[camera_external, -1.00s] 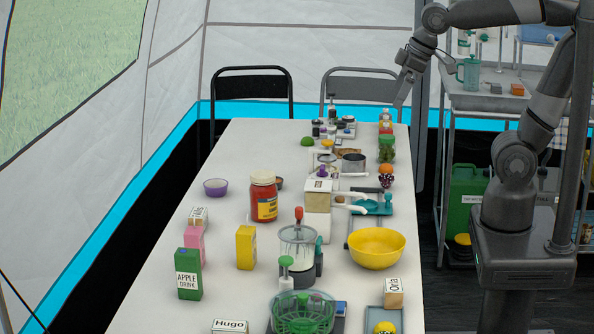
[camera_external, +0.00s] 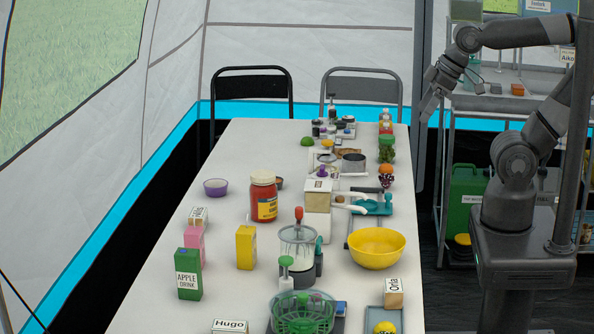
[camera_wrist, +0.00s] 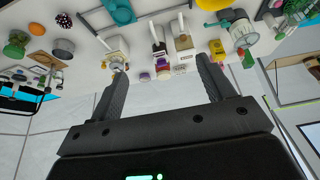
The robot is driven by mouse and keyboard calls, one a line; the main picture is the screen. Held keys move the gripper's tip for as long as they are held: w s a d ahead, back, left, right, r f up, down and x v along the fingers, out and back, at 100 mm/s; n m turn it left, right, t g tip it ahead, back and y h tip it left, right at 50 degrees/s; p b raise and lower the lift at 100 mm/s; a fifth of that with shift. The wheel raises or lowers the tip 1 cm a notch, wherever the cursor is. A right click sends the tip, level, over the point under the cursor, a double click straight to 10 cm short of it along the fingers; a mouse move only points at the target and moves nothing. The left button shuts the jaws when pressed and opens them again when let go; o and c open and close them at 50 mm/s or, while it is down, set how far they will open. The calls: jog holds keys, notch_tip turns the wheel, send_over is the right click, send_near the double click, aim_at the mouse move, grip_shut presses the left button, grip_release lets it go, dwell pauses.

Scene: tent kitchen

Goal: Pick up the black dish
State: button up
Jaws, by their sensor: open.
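A small dark round dish (camera_external: 279,183) shows partly behind the red jar (camera_external: 263,200) on the white table. It may be the black dish, but the jar hides much of it. A dark-sided round pan (camera_external: 353,162) stands farther back on the table. My gripper (camera_external: 430,106) is in the air beyond the table's right edge, well apart from both. In the wrist view my gripper (camera_wrist: 160,66) has its two fingers spread wide with nothing between them. The tabletop appears upside down there, and I cannot pick out the dish for sure.
The table (camera_external: 160,290) is crowded with a yellow bowl (camera_external: 377,250), a blender (camera_external: 298,245), a green carton (camera_external: 189,275) and a purple bowl (camera_external: 215,187). Its left strip is mostly clear. Two chairs (camera_external: 250,72) stand at the far end. A shelf cart (camera_external: 490,100) stands at right.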

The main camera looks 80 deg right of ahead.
jog(key=shift+w, duration=0.1)
jog(key=n+g+y, duration=0.1)
jog(key=n, duration=0.3)
send_over(276, 180)
jog(key=s+d, duration=0.1)
notch_tip(276, 180, down, 25)
jog(key=shift+s+f, duration=0.15)
jog(key=x, duration=0.5)
jog(key=shift+s+a+f, duration=0.2)
jog(key=shift+s, duration=0.1)
jog(key=c, duration=1.1)
